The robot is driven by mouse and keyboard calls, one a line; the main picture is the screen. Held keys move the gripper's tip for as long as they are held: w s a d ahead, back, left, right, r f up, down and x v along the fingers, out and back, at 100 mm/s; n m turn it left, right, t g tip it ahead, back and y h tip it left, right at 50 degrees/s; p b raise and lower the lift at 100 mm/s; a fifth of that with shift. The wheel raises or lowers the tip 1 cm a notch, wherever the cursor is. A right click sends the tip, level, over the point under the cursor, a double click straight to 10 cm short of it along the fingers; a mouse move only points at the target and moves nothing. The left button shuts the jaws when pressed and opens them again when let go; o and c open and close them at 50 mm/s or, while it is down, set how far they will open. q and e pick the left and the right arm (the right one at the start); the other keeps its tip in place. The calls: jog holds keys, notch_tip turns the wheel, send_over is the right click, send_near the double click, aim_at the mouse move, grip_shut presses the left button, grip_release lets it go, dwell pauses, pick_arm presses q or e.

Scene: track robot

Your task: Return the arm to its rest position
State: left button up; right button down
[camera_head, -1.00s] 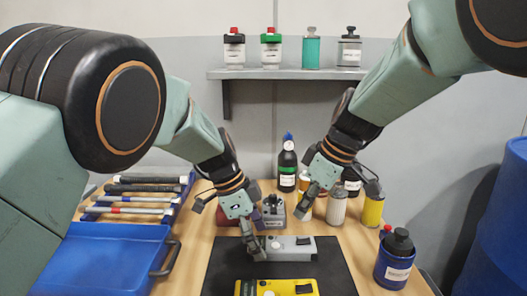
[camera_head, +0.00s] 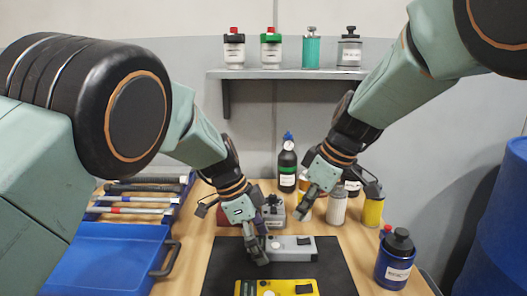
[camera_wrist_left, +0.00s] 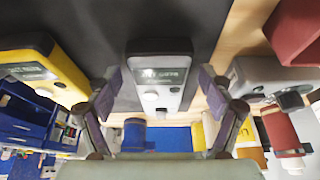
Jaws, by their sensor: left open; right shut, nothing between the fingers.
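My left gripper (camera_head: 257,248) is open, low over the black mat at the left end of a grey device (camera_head: 292,248). In the left wrist view the fingers of my left gripper (camera_wrist_left: 160,95) stand on either side of the grey device (camera_wrist_left: 160,68), with gaps visible. I cannot tell if they touch it. My right gripper (camera_head: 306,202) is shut and empty, above the back of the table near the bottles. It is not identifiable in the left wrist view.
A yellow device (camera_head: 275,288) lies on the black mat (camera_head: 335,275) in front of the grey one. A blue tray (camera_head: 110,255) and several handled tools are at left. A blue bottle (camera_head: 394,262) stands at right. A shelf (camera_head: 290,73) with bottles is behind.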

aim_at(293, 241)
pick_arm(q)
jog(key=v, duration=1.3)
pick_arm(e)
jog(key=shift+r, duration=0.25)
pick_arm(q)
jog(key=x, duration=1.2)
jog(key=shift+s+d+f, duration=0.1)
jog(key=shift+f, duration=0.1)
jog(key=shift+d+f, duration=0.1)
jog(key=shift+f, duration=0.15)
pick_arm(e)
notch_tip(293, 241, down, 6)
jog(key=shift+r, duration=0.25)
notch_tip(293, 241, up, 8)
pick_arm(q)
jog(key=shift+r, duration=0.1)
